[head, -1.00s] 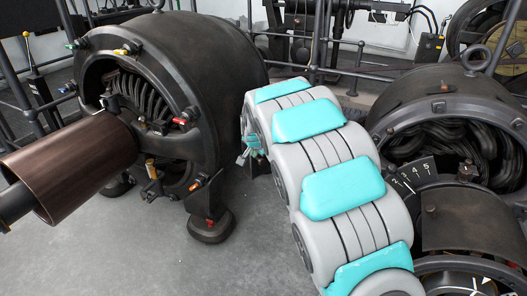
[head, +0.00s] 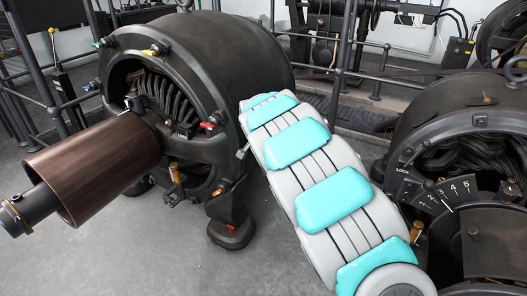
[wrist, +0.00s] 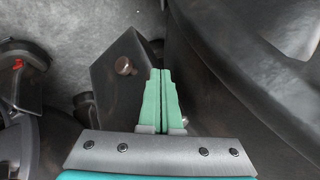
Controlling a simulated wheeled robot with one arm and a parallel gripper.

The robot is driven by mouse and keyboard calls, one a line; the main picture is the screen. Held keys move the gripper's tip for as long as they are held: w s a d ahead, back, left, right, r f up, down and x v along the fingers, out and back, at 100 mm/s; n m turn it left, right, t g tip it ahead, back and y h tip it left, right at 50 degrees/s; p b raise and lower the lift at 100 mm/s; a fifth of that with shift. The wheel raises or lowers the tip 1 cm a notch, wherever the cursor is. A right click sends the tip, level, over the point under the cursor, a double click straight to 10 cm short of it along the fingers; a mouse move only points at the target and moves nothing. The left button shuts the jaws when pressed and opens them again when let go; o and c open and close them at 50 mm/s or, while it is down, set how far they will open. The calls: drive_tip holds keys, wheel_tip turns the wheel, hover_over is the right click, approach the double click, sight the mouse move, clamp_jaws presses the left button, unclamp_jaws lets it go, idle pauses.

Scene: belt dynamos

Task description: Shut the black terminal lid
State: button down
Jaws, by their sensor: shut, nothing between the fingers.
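In the head view my own arm covers the gripper and the panel, beside the left dynamo (head: 225,65).
The left dynamo has a copper-brown drum (head: 95,165) on its shaft. A second dynamo (head: 450,115) with a numbered dial (head: 445,192) stands at the right. Dark railings (head: 345,45) run behind. Grey floor (head: 150,245) is clear in front of the left dynamo.

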drive_tip(key=shift+w+a, duration=0.3)
drive_tip(key=shift+w, duration=0.5)
drive_tip(key=shift+w+a, duration=0.25)
drive_tip(key=shift+w, duration=0.55)
drive_tip(key=shift+s, duration=0.1)
